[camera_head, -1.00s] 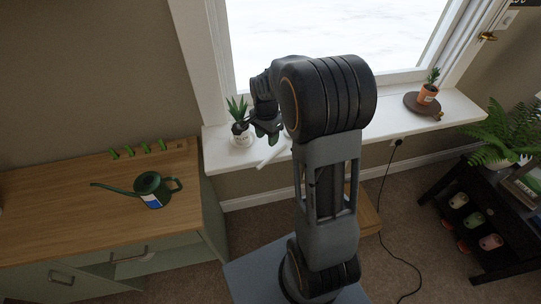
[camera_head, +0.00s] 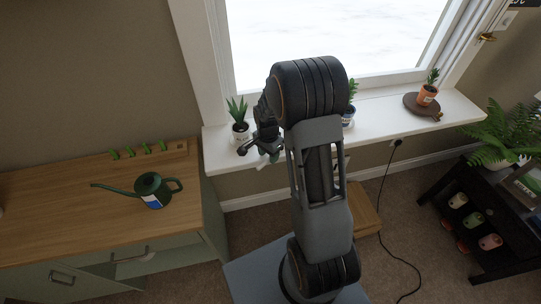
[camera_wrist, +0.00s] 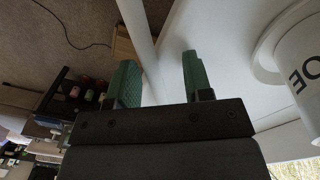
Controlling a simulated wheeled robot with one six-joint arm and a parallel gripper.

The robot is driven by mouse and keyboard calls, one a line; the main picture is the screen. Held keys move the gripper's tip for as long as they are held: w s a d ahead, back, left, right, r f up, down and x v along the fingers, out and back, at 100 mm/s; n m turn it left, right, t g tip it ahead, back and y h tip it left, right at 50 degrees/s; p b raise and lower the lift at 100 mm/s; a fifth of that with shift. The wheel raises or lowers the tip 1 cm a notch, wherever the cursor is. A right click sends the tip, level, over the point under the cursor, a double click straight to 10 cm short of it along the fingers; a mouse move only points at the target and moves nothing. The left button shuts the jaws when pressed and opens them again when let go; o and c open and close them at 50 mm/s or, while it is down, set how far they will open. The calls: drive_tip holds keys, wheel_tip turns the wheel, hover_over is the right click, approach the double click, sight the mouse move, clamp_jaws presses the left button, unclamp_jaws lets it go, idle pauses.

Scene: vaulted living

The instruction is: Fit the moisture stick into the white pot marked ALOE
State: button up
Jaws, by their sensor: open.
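A white pot (camera_wrist: 296,62) with the letters "OE" showing is at the right edge in the wrist view, partly cut off. It appears to be the white pot (camera_head: 241,139) with a spiky plant at the sill's left end in the head view. My gripper (camera_wrist: 160,78), also in the head view (camera_head: 256,151), is open, in front of and right of that pot.
The white windowsill (camera_head: 395,120) carries a blue-and-white pot (camera_head: 348,117) partly behind my arm and an orange pot (camera_head: 427,95) on a round board. A green watering can (camera_head: 153,190) stands on the wooden counter (camera_head: 60,215) at left. Window glass is behind.

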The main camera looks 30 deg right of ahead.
drive_tip(key=shift+c, duration=0.4)
clamp_jaws()
